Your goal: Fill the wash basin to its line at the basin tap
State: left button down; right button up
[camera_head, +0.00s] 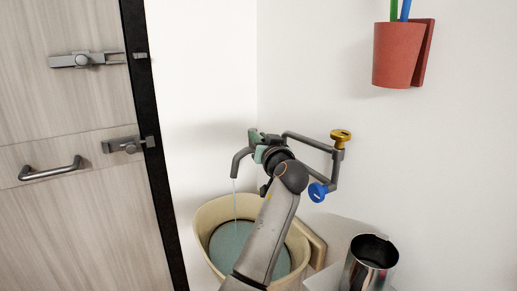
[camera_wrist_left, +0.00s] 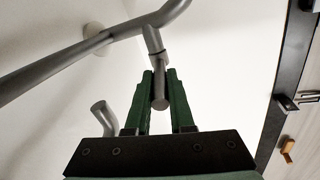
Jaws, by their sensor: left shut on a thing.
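The wash basin (camera_head: 202,226) is a cream tub below the tap, with a flat blue-green surface (camera_head: 226,240) inside. A thin stream of water (camera_head: 234,198) falls into it from the grey spout of the basin tap (camera_head: 238,160). My left gripper (camera_head: 258,146) is at the tap, behind my own wrist. In the left wrist view its green fingers (camera_wrist_left: 160,92) are shut on a grey tap lever (camera_wrist_left: 160,95), with the spout end (camera_wrist_left: 102,112) to the left. My forearm covers part of the basin, and I cannot make out its line. My right gripper is not in view.
Tap pipes carry a yellow knob (camera_head: 341,136) and a blue knob (camera_head: 317,192) on the right. A shiny metal cup (camera_head: 368,262) stands at lower right. A red wall holder (camera_head: 394,55) hangs above. A wooden door (camera_head: 70,120) with latches and a handle fills the left.

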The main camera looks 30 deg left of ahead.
pick_arm(q)
jog(key=shift+w+d+n+g+y+b, duration=0.3)
jog(key=shift+n+g+y+b, duration=0.35)
jog(key=shift+b, duration=0.2)
jog(key=c, duration=0.8)
grip_release()
jog(key=shift+a, duration=0.1)
jog(key=shift+s, duration=0.1)
